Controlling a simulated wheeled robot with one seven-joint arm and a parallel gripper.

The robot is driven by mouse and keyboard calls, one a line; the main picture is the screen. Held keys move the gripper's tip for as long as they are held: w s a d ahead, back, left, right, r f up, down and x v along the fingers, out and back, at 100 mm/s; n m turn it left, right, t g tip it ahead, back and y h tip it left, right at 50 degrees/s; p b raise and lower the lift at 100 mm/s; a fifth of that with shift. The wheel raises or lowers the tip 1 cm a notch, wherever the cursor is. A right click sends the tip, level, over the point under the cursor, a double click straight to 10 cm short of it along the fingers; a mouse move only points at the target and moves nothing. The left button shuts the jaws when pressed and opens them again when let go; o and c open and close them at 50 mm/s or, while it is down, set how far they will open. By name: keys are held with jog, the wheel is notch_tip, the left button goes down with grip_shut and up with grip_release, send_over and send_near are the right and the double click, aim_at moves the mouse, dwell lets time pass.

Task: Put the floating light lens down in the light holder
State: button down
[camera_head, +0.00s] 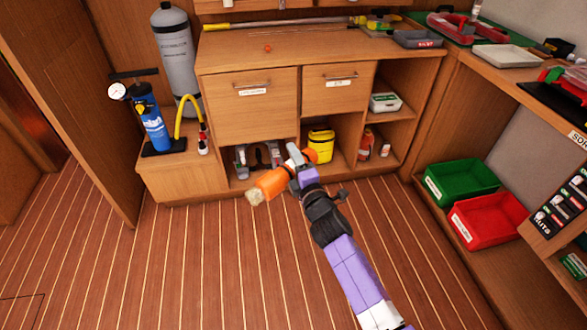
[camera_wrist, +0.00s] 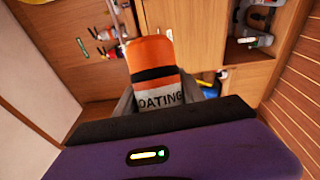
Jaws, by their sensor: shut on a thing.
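The floating light (camera_head: 270,184) is an orange cylinder with a pale lens end pointing lower left in the head view. My gripper (camera_head: 293,170) is shut on it and holds it tilted in the air in front of the cabinet. In the wrist view the light (camera_wrist: 152,52) shows a black band and a white label partly reading "OATING", between my gripper's fingers (camera_wrist: 165,98). I cannot identify the light holder for certain. Grey and dark fittings (camera_head: 242,160) stand in the lower left cabinet compartment, partly behind my gripper.
The wooden cabinet (camera_head: 233,118) has two closed drawers and open compartments, one with a yellow case (camera_head: 321,145). A blue pump (camera_head: 153,125) and grey cylinder (camera_head: 174,50) stand left. Green (camera_head: 461,181) and red (camera_head: 494,216) bins sit right. The left floor is clear.

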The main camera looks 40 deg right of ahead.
jog(key=shift+r+n+t+y+b, duration=0.1)
jog(key=shift+n+t+y+b, duration=0.95)
jog(key=shift+n+b, duration=2.2)
jog(key=shift+f+n+t+y+b, duration=0.1)
jog(key=shift+n+t+y+b, duration=0.95)
jog(key=shift+n+b, duration=2.25)
jog(key=shift+r+n+t+y+b, duration=0.1)
jog(key=shift+n+t+y+b, duration=1.45)
jog(key=shift+n, duration=2.9)
jog(key=shift+g+h+b, duration=0.4)
jog(key=shift+g+h, duration=0.05)
jog(key=shift+g, duration=0.1)
